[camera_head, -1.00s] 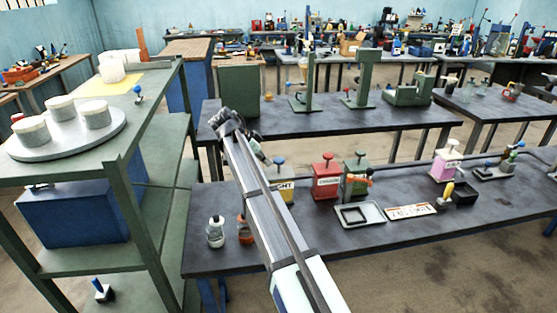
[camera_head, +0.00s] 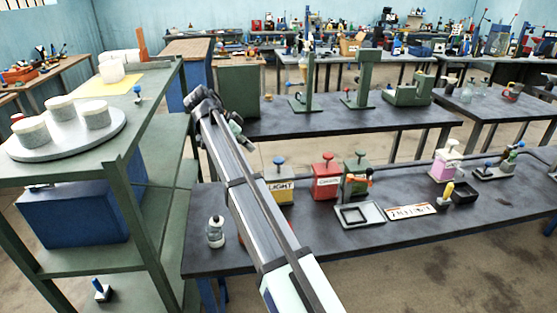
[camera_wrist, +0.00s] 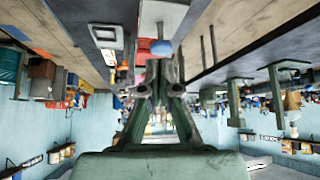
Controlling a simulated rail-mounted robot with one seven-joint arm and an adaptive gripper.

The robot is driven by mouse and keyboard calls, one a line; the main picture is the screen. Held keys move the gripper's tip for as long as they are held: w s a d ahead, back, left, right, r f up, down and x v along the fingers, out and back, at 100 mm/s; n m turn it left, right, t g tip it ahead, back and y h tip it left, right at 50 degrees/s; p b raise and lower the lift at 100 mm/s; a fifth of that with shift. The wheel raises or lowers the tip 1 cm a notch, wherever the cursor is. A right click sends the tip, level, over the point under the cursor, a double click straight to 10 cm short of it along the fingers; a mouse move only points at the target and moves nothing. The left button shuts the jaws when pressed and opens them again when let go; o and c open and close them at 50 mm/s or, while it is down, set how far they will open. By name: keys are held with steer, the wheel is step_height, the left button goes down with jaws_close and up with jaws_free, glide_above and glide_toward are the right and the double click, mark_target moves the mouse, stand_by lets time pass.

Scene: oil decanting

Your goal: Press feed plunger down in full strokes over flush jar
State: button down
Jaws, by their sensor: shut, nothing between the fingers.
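Three cans with knobbed plungers stand on the near dark bench: a yellow can marked LIGHT (camera_head: 281,190) with a blue knob (camera_head: 279,160), a red can (camera_head: 327,180) with a red knob, and a green can (camera_head: 357,178) with a green knob. I cannot tell which is the feed plunger. No label shows which vessel is the flush jar; a white bottle (camera_head: 216,232) stands left of my arm. My gripper (camera_head: 240,130) is raised left of and beyond the cans. In the wrist view my gripper (camera_wrist: 161,90) is shut and empty, with a blue knob (camera_wrist: 161,47) seen past it.
A grey tray (camera_head: 372,222), a lettered plate (camera_head: 409,211) and a pink pump bottle (camera_head: 446,165) stand to the right on the bench. A green shelf (camera_head: 60,165) with a round platter (camera_head: 75,145) of jars stands close on the left. The bench front right is clear.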

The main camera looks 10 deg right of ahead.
steer(key=shift+v, duration=1.35)
stand_by(0.3)
